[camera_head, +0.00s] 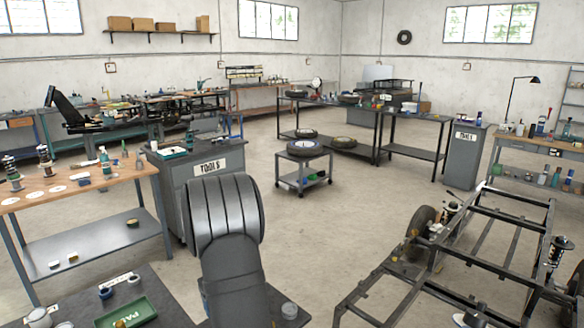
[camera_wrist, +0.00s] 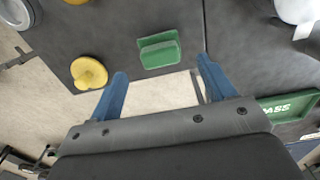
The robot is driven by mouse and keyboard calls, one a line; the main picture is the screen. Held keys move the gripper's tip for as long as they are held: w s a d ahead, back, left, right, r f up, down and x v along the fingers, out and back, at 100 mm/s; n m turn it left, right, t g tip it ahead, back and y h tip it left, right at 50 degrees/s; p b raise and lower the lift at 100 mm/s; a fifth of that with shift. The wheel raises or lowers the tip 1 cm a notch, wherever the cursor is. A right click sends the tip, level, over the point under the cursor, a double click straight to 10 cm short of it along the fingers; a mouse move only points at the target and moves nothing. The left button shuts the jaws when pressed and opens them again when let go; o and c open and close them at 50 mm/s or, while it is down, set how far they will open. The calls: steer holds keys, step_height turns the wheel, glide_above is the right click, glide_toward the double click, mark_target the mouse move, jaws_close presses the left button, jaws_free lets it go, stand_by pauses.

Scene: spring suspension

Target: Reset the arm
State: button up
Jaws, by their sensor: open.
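My gripper (camera_wrist: 162,88) shows in the wrist view with its two blue fingers spread wide apart. Nothing is between the fingers. Beyond the fingertips is a dark tabletop (camera_wrist: 140,25) with a small green block (camera_wrist: 159,50) on it. My arm stands in the lower middle of the head view, and the gripper itself cannot be made out there.
In the wrist view a yellow round piece (camera_wrist: 89,73) lies left and a green PASS tray (camera_wrist: 288,106) right. In the head view a green tray (camera_head: 126,312) lies on the near bench. A vehicle frame (camera_head: 400,268) stands right; a wooden workbench (camera_head: 75,193) left.

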step_height(320, 180, down, 6)
steer(key=shift+r, duration=0.2)
step_height(320, 180, up, 5)
steer(key=shift+f, duration=0.2)
steer(key=s+d+r, duration=0.2)
steer(key=d+r, duration=0.5)
steer(key=d, duration=0.5)
steer(key=w+d+r+m, duration=0.1)
steer(key=w+d+m, duration=0.5)
steer(key=m, duration=0.6)
steer(key=a+f+n, duration=0.3)
steer(key=a+f, duration=0.1)
steer(key=a, duration=0.3)
steer(key=shift+a+f, duration=0.3)
steer(key=shift+a, duration=0.05)
steer(key=shift+o, duration=0.5)
